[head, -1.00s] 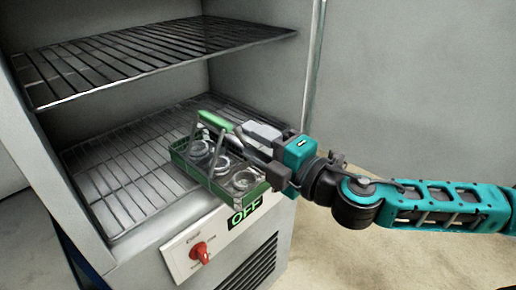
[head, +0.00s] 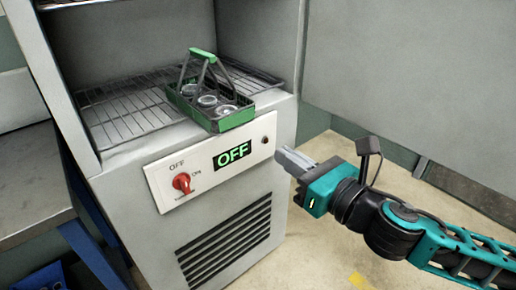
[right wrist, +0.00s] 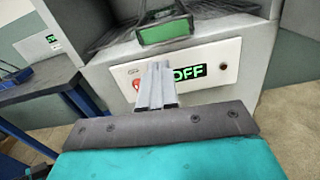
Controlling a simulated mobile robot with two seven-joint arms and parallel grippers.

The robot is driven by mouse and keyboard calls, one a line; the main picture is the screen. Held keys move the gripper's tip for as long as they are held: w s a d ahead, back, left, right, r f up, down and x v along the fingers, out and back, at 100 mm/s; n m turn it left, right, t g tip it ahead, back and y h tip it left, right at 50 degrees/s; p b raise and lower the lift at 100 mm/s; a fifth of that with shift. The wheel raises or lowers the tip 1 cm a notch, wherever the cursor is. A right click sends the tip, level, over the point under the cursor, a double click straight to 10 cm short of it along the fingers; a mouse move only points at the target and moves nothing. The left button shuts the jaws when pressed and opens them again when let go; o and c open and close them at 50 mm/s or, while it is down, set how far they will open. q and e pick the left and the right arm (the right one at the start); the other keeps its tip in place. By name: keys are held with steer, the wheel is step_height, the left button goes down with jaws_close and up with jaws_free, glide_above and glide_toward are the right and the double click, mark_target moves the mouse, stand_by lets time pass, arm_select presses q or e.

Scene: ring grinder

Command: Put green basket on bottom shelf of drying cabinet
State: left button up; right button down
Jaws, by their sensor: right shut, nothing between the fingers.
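The green basket (head: 231,118) stands upright on the bottom wire shelf (head: 128,112) of the drying cabinet (head: 140,203), near its front right edge. It holds several clear round glass pieces, and its green handle (head: 202,55) is up. In the right wrist view, the basket's green end (right wrist: 166,32) is at the top. My right gripper (head: 284,156) is shut and empty, below and to the right of the basket and apart from it, in front of the control panel's right side. The fingers also show in the right wrist view (right wrist: 156,68). My left gripper is not in view.
The control panel (head: 160,190) has a red knob (head: 182,183) and a green "OFF" display (head: 232,153). The open cabinet door (head: 410,75) stands at the right. A table (head: 25,205) is at the left.

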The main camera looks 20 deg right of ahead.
glide_toward(234, 123)
steer(key=shift+n, duration=0.4)
steer(key=x, duration=0.6)
steer(key=shift+w+a, duration=0.1)
steer(key=shift+w, duration=0.35)
